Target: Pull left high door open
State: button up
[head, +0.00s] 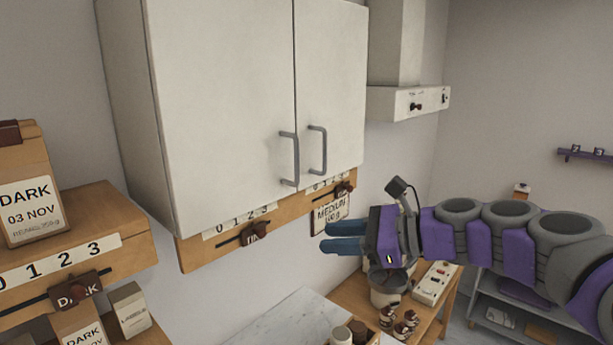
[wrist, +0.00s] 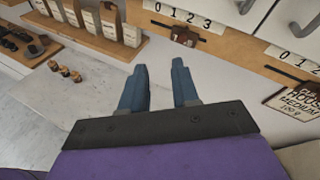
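The left high door (head: 220,105) is the wide white door of the wall cabinet in the head view. It looks shut, with a grey bar handle (head: 289,158) at its lower right edge. The right door (head: 332,85) is also shut, with its own grey handle (head: 318,150). My gripper (head: 326,238) is below and to the right of both handles, apart from them, with blue fingers pointing left. In the wrist view its two fingers (wrist: 160,85) are spread with nothing between them. A part of a handle (wrist: 243,5) shows at the top edge there.
A wooden rail with number labels (head: 200,249) runs under the cabinet. A wooden shelf (head: 110,235) with coffee bags stands at the left. A range hood (head: 405,103) is right of the cabinet. A counter (head: 285,325) with cups lies below my gripper.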

aim_at(298, 162)
jog(key=w+d+r+m+t+y+p, duration=0.1)
jog(key=w+d+r+m+t+p, duration=0.3)
jog(key=w+r+m, duration=0.4)
jog(key=w+a, duration=0.2)
jog(key=a, duration=0.2)
jog(key=w+a+n, duration=0.1)
jog(key=w+a, duration=0.1)
jog(key=a, duration=0.2)
jog(key=w+a+r+n, duration=0.1)
jog(key=w+a, duration=0.1)
jog(key=a, duration=0.2)
jog(key=shift+w+a, duration=0.35)
jog(key=shift+w, duration=0.25)
jog(key=shift+d+r, duration=0.1)
jog(key=shift+d, duration=0.2)
jog(key=shift+c, duration=0.2)
jog(key=shift+a, duration=0.45)
jog(key=c, duration=0.3)
grip_shut()
